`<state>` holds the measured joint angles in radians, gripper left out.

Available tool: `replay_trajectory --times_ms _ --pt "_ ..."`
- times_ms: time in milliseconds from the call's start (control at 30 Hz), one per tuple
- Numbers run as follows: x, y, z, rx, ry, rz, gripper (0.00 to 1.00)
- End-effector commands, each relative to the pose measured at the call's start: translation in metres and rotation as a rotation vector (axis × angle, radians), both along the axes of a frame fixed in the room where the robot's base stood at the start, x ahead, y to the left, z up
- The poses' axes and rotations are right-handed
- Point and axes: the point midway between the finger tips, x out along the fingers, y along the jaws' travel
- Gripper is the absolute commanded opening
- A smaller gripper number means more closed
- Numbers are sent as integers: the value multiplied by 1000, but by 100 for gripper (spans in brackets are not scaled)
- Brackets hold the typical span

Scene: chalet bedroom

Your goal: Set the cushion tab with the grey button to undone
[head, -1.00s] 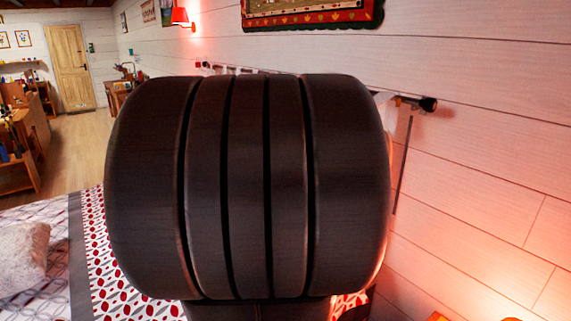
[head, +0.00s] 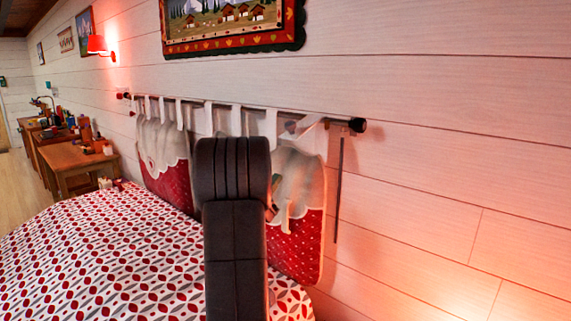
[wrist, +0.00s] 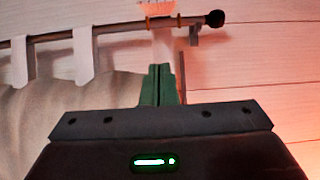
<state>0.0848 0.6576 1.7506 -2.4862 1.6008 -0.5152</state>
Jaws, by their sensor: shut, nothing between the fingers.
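White cushion tabs (head: 208,118) loop over a dark rod (head: 341,122) on the wall in the head view. Below them hang red-and-white cushions, one at left (head: 168,165) and one at right (head: 300,245). A pale tab (head: 308,133) near the rod's right end looks slanted. I cannot make out the grey button in either view. In the wrist view, my gripper (wrist: 160,72) shows green fingers together and empty. They appear below the rod, near its right end, in front of a pale strip (wrist: 163,46). Two white tabs (wrist: 84,55) are to their left. My arm hides the middle cushions in the head view.
A bed with a red-and-grey patterned cover (head: 110,250) fills the lower left. A wooden desk (head: 75,160) stands behind it. A framed picture (head: 232,25) and a red lamp (head: 97,44) are on the wall. The wall right of the rod is mostly bare.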

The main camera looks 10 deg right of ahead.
Motion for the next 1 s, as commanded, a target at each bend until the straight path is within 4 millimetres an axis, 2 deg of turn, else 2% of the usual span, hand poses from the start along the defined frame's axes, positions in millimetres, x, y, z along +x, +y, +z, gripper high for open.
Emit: replay_trajectory --times_ms 467,600,700,1000 --pt "47 -64 56 3 -3 -4 0" --pt "42 -56 77 3 -2 -1 0" --pt "40 -53 85 3 -1 -1 0" --pt "38 -51 90 4 0 -2 0"
